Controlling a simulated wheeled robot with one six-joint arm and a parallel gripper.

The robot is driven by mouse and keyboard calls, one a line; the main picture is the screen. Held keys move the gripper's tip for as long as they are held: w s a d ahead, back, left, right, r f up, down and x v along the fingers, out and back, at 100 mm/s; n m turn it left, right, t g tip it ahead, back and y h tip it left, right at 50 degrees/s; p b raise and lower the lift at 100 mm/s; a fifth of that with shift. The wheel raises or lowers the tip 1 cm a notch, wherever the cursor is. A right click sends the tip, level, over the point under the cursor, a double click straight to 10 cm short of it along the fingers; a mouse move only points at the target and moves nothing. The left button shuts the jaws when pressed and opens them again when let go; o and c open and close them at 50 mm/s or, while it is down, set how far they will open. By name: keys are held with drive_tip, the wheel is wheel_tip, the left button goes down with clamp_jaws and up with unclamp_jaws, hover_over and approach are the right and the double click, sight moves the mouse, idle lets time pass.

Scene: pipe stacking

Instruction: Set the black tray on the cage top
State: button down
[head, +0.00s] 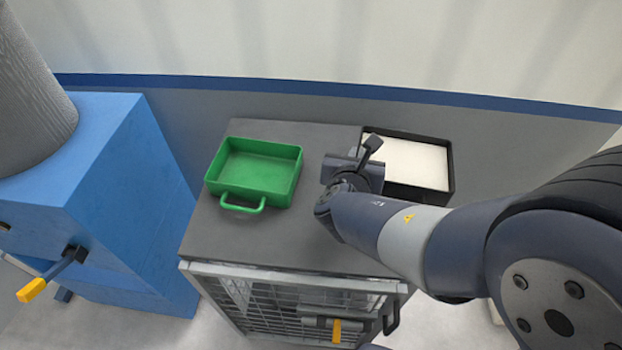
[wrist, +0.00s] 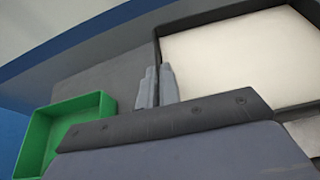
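The black tray (head: 450,172) has dark walls and a flat white inside. In the head view it is at the right of the cage top (head: 300,240), reaching out past its right edge. In the wrist view the black tray (wrist: 215,19) fills the upper right. My gripper (wrist: 158,86) is at the tray's left wall, its two fingers close together and seemingly shut on that side. The exact grip is partly hidden. My wrist covers the tray's near left corner in the head view. Whether the tray touches the cage top is not clear.
A green tray (head: 257,162) with a handle sits on the cage top's left; it also shows in the wrist view (wrist: 75,117). The cage front (head: 270,305) is wire mesh. A blue machine (head: 120,190) stands left. The front middle of the top is bare.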

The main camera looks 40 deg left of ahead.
drive_tip(key=s+a+r+n+y, duration=0.1)
drive_tip(key=s+a+r+y, duration=0.1)
drive_tip(key=s+a, duration=0.3)
drive_tip(key=shift+g, duration=0.4)
wheel_tip(320, 180, down, 10)
drive_tip(key=shift+s+d+r+b, duration=0.15)
drive_tip(key=shift+r+b, duration=0.1)
drive_tip(key=shift+b, duration=0.2)
drive_tip(key=shift+f+b, duration=0.2)
drive_tip(key=shift+b, duration=0.1)
drive_tip(key=c, duration=1.6)
unclamp_jaws()
drive_tip(key=shift+c, duration=0.2)
drive_tip(key=shift+r, duration=0.15)
drive_tip(key=shift+s+r+p, duration=0.1)
drive_tip(key=shift+r+p, duration=0.05)
drive_tip(key=shift+p, duration=0.2)
drive_tip(key=v, duration=1.1)
drive_tip(key=shift+s+b, duration=0.35)
drive_tip(key=shift+b, duration=0.05)
